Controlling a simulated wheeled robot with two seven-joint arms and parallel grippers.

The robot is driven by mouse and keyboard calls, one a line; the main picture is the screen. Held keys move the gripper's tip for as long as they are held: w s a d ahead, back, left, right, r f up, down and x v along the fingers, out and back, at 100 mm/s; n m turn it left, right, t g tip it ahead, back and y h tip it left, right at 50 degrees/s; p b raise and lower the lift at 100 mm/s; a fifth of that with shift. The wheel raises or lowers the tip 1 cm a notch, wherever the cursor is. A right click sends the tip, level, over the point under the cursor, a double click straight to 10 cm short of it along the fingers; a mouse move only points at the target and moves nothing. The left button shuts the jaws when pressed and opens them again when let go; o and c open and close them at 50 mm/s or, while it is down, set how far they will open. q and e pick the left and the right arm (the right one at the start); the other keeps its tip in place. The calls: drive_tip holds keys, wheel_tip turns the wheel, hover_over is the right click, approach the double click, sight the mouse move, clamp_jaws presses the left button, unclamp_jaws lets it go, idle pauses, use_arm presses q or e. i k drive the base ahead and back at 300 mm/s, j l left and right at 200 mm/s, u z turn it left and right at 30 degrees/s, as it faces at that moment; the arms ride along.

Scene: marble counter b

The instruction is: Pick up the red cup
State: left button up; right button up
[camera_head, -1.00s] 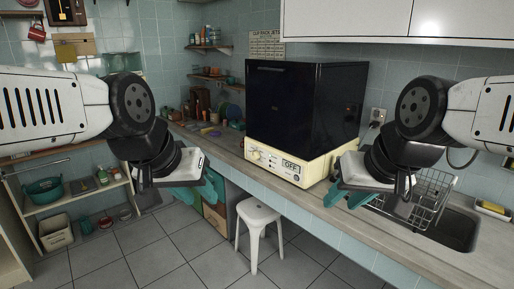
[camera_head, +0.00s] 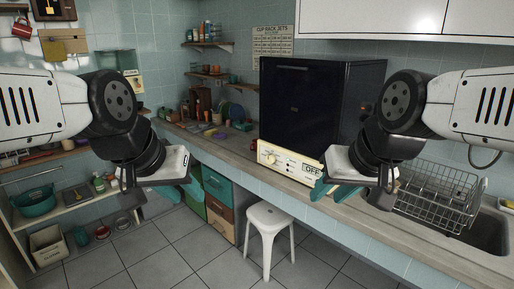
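A red cup (camera_head: 22,28) hangs on the wall at the top left, beside a small board. A second small red cup-like thing (camera_head: 102,232) stands low at the left, by the bottom of the shelf unit. My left gripper (camera_head: 188,191) is in front of the counter's drawers, well away from both. My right gripper (camera_head: 322,190) is in front of the black-and-cream appliance. Both have teal fingers, partly hidden behind the wrists, and the gap between them does not show clearly. I see nothing held in either.
A white stool (camera_head: 270,222) stands on the tiled floor before the counter (camera_head: 345,213). The appliance (camera_head: 312,110) and a dish rack (camera_head: 440,190) by the sink stand on the counter. A low shelf unit (camera_head: 75,200) is at the left. The floor between is open.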

sight(256, 146)
drive_tip(key=i+j+z, duration=0.15)
drive_tip(key=i+j, duration=0.15)
drive_tip(key=i+j+z, duration=0.15)
drive_tip(key=i+j, duration=0.2)
drive_tip(key=i, duration=0.15)
drive_tip(key=i+j+z, duration=0.15)
drive_tip(key=i+j, duration=0.2)
drive_tip(key=i+j+z, duration=0.15)
drive_tip(key=i+j, duration=0.2)
drive_tip(key=i+j+z, duration=0.15)
drive_tip(key=i+j, duration=0.15)
drive_tip(key=j, duration=0.25)
drive_tip(key=i+j+z, duration=0.15)
drive_tip(key=i+j, duration=0.15)
drive_tip(key=j, duration=0.2)
